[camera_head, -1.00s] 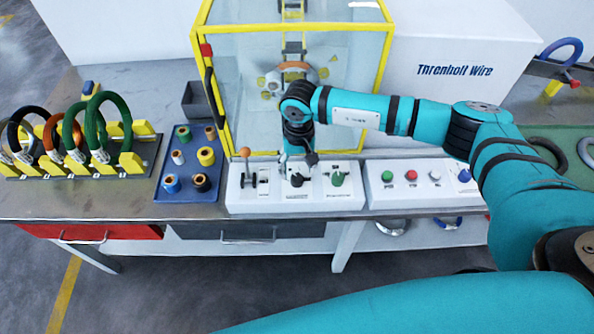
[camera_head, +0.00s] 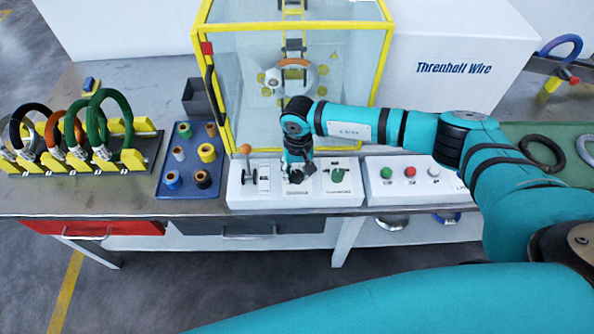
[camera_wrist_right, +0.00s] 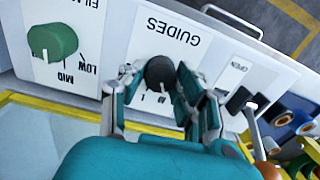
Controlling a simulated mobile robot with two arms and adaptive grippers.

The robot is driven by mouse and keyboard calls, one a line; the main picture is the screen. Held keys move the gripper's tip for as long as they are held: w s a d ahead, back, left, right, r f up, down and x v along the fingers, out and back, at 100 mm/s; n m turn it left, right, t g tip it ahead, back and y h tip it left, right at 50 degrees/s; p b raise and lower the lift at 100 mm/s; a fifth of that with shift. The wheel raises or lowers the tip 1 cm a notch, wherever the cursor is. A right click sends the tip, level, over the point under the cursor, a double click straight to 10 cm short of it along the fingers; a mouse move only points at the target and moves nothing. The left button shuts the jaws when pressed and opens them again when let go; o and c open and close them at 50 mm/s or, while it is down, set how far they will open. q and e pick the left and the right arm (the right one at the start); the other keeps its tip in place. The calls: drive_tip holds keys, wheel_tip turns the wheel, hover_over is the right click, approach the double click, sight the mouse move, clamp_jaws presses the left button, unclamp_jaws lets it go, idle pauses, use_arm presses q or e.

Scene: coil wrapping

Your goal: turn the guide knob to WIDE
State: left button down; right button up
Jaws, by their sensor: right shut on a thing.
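The black guide knob (camera_wrist_right: 160,73) sits on a white panel (camera_wrist_right: 140,32) under printed letters reading GUIDES. In the head view the knob (camera_head: 296,177) is mostly covered by my right gripper (camera_head: 298,165), which points down over it. In the right wrist view my right gripper (camera_wrist_right: 152,85) is shut on the knob, with a finger on either side. Part of the scale by the knob shows, but the fingers hide the rest, and I cannot read the setting. My left gripper is out of view.
A green knob (camera_wrist_right: 52,40) marked LOW and MID stands beside it. A lever with an orange ball (camera_head: 245,150) is to the left. Push buttons (camera_head: 410,171) are to the right. The yellow-framed glass enclosure (camera_head: 232,100) rises close behind.

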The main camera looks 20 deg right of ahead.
clamp_jaws()
